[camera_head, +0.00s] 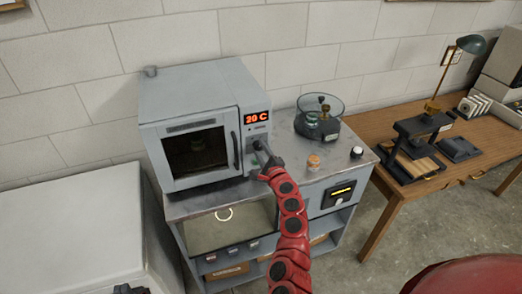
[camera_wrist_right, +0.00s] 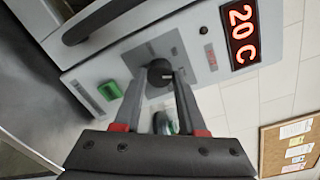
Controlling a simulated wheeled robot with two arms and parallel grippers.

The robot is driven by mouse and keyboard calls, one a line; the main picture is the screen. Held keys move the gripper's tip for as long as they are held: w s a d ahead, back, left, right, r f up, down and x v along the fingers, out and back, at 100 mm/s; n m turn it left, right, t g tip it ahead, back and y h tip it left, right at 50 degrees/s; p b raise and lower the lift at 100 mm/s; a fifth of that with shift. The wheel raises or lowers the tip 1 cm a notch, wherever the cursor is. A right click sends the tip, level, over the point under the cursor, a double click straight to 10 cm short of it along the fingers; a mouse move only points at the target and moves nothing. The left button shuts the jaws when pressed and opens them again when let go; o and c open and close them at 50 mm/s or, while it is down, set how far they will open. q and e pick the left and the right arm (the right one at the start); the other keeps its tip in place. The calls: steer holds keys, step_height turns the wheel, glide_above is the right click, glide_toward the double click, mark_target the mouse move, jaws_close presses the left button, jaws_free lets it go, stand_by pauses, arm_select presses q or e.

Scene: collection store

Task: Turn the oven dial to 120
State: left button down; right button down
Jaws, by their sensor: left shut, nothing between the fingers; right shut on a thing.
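The grey oven (camera_head: 190,97) stands on a bench against the wall, its door closed. Its red display (camera_head: 257,117) reads 20 C, and it also shows in the right wrist view (camera_wrist_right: 241,32). The dark round dial (camera_wrist_right: 159,72) sits on the front panel below the display. My right gripper (camera_wrist_right: 159,82) is shut on the dial, one finger on each side. In the head view the right gripper (camera_head: 263,155) hides the dial. My left gripper (camera_head: 128,289) shows only in part at the bottom edge, away from the oven, shut and empty.
A green switch (camera_wrist_right: 110,90) lies close beside the fingers. A wooden desk (camera_head: 375,122) stands further right. A white cabinet (camera_head: 75,230) is at left.

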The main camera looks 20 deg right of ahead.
steer(key=shift+m, duration=0.9)
steer(key=shift+c, duration=2.4)
jaws_free()
steer(key=s+d+b, duration=0.1)
steer(key=s+b, duration=0.2)
steer(key=s, duration=1.4)
steer(key=shift+s+r, duration=0.15)
steer(key=shift+r, duration=0.25)
